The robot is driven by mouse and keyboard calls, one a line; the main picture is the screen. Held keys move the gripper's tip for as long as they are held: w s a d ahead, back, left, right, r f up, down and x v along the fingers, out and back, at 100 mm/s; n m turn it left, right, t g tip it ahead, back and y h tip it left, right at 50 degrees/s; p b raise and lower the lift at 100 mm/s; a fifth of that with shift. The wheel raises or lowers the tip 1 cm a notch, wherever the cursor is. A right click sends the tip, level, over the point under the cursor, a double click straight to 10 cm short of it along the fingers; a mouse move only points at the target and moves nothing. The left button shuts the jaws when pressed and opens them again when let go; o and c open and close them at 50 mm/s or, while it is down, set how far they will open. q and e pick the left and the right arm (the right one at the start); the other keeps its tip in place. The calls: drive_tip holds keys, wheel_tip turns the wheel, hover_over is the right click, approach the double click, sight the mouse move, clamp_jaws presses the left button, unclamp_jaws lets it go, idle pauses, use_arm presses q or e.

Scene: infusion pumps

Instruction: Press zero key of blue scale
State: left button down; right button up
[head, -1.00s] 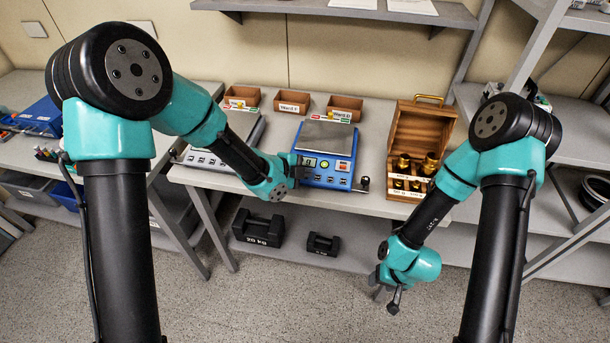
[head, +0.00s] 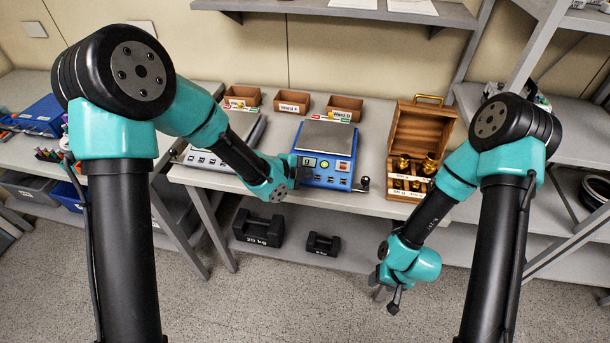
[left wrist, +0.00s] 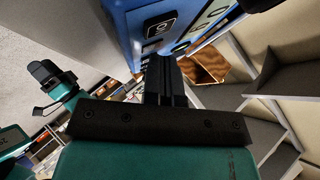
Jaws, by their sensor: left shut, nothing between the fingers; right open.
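The blue scale (head: 341,180) stands on the table with a grey weighing plate, and its front panel has a lit green display and several keys. My left gripper (head: 301,170) is shut and empty at the left part of that panel. In the left wrist view, my left gripper's closed fingers (left wrist: 164,75) point at the blue panel. A dark key with a white symbol (left wrist: 160,28) lies just beyond the fingertips; I cannot tell whether they touch. My right gripper (head: 395,300) hangs open and empty, low in front of the table.
A second, grey scale (head: 205,160) stands left of the blue one. Several brown bins (head: 293,103) stand behind. A wooden case with brass weights (head: 412,150) stands at right. A small knob (head: 364,182) sits near the blue scale's right corner. Black weights (head: 260,228) lie below.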

idle(0.3)
use_arm(q)
drive_tip(key=shift+s+r, duration=0.25)
drive_tip(key=shift+r, duration=0.45)
drive_tip(key=shift+r, duration=0.1)
drive_tip(key=r, duration=0.2)
drive_tip(key=s+r, duration=0.1)
drive_tip(key=r, duration=0.1)
drive_tip(key=shift+s+a+r, duration=0.15)
drive_tip(key=shift+r, duration=0.15)
idle(0.7)
